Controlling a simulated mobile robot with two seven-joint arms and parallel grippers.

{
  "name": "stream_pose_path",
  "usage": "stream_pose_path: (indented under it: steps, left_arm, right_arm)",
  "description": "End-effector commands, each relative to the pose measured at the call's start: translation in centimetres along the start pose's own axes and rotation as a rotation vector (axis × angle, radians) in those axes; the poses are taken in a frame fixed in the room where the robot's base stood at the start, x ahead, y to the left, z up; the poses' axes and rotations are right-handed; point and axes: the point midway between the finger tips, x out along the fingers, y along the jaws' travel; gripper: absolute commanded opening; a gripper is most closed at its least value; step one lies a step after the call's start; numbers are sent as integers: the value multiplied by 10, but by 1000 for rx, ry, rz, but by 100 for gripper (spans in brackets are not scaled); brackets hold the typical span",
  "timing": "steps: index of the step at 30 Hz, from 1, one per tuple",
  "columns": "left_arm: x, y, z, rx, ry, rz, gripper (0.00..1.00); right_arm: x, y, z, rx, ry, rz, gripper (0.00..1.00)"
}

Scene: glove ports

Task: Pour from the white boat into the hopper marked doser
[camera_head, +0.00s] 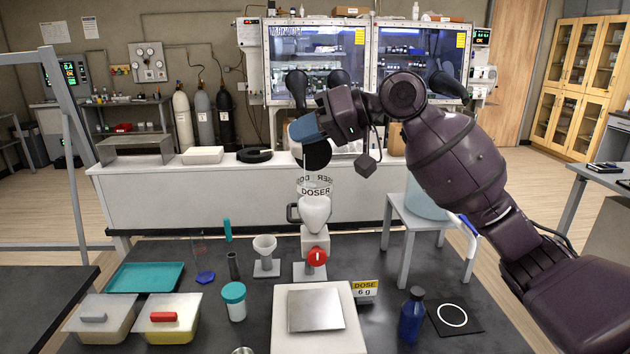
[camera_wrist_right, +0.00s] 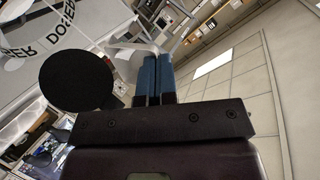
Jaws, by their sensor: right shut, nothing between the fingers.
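The hopper marked DOSER (camera_head: 315,191) has a clear ring with black lettering over a white cone, on a stand with a red knob. Its lettered ring (camera_wrist_right: 38,50) is at the upper left of the right wrist view. My right gripper (camera_head: 304,130), with blue fingers, is above the hopper, shut and empty. Its fingertips (camera_wrist_right: 155,62) are together in the right wrist view. A white angular shape (camera_wrist_right: 132,48) shows behind them; I cannot tell whether it is the boat. I cannot make out the white boat for sure. My left gripper is out of view.
On the dark bench stand a balance (camera_head: 316,310), a small funnel stand (camera_head: 266,254), a teal-lidded jar (camera_head: 234,301), a blue bottle (camera_head: 412,316), a teal tray (camera_head: 146,277) and two lidded tubs (camera_head: 168,318). A glove box (camera_head: 318,60) is behind.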

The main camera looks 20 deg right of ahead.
Motion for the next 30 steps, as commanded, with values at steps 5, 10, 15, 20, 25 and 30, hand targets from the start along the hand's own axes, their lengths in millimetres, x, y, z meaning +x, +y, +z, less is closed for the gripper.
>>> stream_pose_path:
  steps: [5,10,15,20,25,30]
  left_arm:
    - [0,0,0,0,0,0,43]
    - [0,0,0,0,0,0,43]
    - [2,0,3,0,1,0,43]
    - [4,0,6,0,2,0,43]
    - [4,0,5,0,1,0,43]
    - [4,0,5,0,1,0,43]
  right_arm:
    - [0,0,0,-1,1,-1,0]
    - [-1,0,0,4,9,-10,0]
    - [-3,3,2,22,50,-54,0]
    - [-5,3,1,35,88,-93,0]
    - [-6,3,0,36,94,-98,0]
    - [-6,3,1,37,94,-99,0]
